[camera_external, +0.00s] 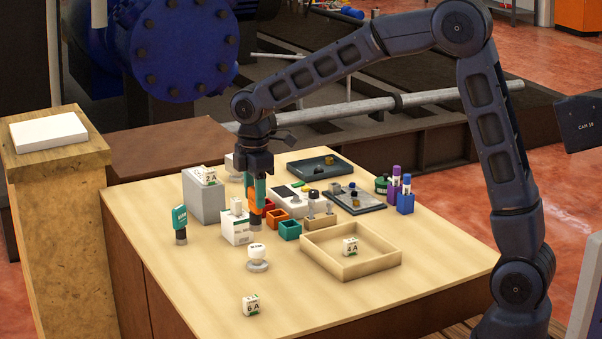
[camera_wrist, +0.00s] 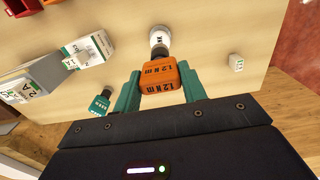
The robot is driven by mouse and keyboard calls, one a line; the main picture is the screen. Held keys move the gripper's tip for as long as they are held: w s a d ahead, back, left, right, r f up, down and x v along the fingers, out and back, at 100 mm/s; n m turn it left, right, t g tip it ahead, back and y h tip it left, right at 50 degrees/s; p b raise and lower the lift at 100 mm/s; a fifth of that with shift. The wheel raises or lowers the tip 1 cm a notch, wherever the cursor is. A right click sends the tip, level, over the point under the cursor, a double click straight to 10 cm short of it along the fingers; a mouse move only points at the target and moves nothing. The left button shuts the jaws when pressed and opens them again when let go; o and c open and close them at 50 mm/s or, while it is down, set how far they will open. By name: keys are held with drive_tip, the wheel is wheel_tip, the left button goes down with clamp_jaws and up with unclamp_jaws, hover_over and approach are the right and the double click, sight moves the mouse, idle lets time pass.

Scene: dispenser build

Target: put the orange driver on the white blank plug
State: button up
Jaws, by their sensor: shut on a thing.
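My gripper (camera_external: 256,190), with teal fingers, is shut on the orange driver (camera_wrist: 158,75), which is marked 1.2 N m. The driver hangs upright over the table, its grey nose down, and also shows between the fingers in the external view (camera_external: 256,206). The white blank plug (camera_external: 257,250) is a round white piece with small lettering, on a pale disc base, nearer the camera than the driver. The driver's nose and the plug look apart in the external view. In the wrist view the plug (camera_wrist: 159,37) appears just beyond the nose, partly overlapped by it.
A teal driver (camera_external: 180,225) stands to the left. A white box (camera_external: 237,228) and a grey block (camera_external: 204,196) stand close beside my gripper. Teal (camera_external: 289,230) and orange bins and a wooden tray (camera_external: 320,262) lie right. A white cube (camera_external: 251,305) sits on clear front table.

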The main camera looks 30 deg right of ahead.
sight(255, 209)
drive_tip(key=shift+f, duration=2.15)
drive_tip(key=shift+f, duration=0.1)
drive_tip(key=o, duration=1.1)
drive_tip(key=shift+c, duration=0.2)
wheel_tip(255, 209, up, 12)
drive_tip(key=shift+r, duration=0.15)
drive_tip(key=shift+d, duration=0.1)
